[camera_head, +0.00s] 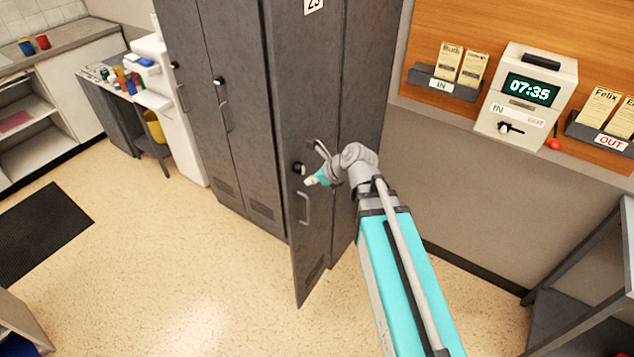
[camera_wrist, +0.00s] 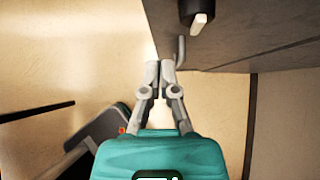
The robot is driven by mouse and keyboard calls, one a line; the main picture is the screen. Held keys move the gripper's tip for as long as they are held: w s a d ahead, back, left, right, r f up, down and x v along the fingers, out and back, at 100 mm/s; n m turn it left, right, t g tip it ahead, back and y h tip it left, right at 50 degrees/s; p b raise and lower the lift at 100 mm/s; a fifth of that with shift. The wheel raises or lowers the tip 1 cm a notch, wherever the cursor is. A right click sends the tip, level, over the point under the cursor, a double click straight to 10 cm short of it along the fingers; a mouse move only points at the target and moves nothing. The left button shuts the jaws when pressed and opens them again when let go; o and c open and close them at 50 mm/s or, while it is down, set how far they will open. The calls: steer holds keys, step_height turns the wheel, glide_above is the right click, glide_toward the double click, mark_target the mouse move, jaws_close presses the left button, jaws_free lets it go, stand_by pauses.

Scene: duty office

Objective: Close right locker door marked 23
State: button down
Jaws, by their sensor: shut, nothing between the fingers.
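The right locker door marked 23 (camera_head: 285,95) is dark grey and stands open in the head view, its lower corner swung out over the floor. It has a black lock knob (camera_head: 298,168) and a grey bar handle (camera_head: 304,208). My gripper (camera_head: 310,182) is beside the door near the knob and handle. In the wrist view my gripper (camera_wrist: 160,68) is shut and empty, its fingertips near the handle (camera_wrist: 181,50) and below the knob (camera_wrist: 203,20). I cannot tell whether the fingers touch the door. The locker's inside is hidden.
Two other locker doors (camera_head: 235,110) stand shut on the left. The wall board carries a clock (camera_head: 530,90) and card racks (camera_head: 445,82). A dark shelf frame (camera_head: 575,310) stands at lower right. The floor (camera_head: 190,270) before the lockers is clear.

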mark_target(289, 178)
steer(key=w+a, duration=0.1)
steer(key=w+a+f, duration=0.1)
steer(key=a, duration=0.1)
steer(key=shift+f+b, duration=0.2)
steer(key=shift+b, duration=0.2)
steer(key=shift+w+a, duration=0.55)
steer(key=shift+a, duration=0.2)
steer(key=shift+a, duration=0.1)
steer(key=shift+a, duration=0.1)
